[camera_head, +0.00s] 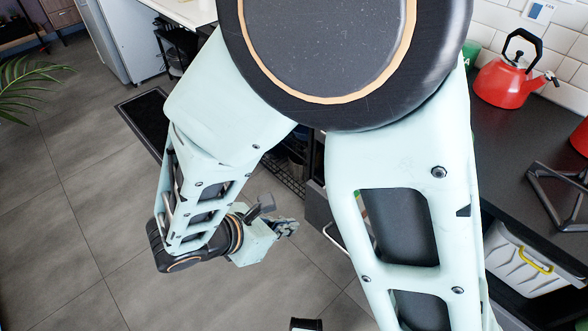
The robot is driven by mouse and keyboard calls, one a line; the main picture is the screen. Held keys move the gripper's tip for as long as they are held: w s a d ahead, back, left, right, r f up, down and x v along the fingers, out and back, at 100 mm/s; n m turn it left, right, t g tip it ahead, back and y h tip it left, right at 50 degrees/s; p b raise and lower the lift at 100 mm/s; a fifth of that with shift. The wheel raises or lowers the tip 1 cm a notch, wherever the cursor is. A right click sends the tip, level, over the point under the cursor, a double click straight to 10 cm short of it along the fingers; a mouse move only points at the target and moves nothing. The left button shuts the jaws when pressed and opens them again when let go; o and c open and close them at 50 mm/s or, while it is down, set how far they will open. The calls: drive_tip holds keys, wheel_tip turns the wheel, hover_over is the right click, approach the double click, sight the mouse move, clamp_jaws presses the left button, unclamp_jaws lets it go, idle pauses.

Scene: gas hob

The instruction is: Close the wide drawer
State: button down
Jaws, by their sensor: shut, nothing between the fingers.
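A dark drawer front (318,207) with a pale bar handle (333,236) shows left of my large arm link, below the counter. It appears to stand out into the room, but my arm hides most of it, so I cannot tell how far it is open. My gripper (287,228) is left of the drawer front and handle, over the floor, apart from them in the picture. It is shut and empty, with its fingers pointing right.
A grey box with a yellow handle (537,266) sits below the counter edge at right. A red kettle (508,82) and a black pan grate (562,193) are on the black counter (500,150). The tiled floor (80,220) at left is clear; a dark mat (146,117) lies farther back.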

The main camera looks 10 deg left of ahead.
sight(322, 213)
drive_tip(key=x, duration=0.3)
drive_tip(key=r+b+x, duration=0.1)
drive_tip(key=x, duration=0.2)
drive_tip(key=w+d+x, duration=0.1)
drive_tip(key=x, duration=0.1)
drive_tip(key=shift+w+d+b, duration=0.15)
drive_tip(key=shift+w+b, duration=0.2)
drive_tip(key=shift+b, duration=0.05)
drive_tip(key=shift+w+d, duration=0.2)
drive_tip(key=shift+w, duration=0.15)
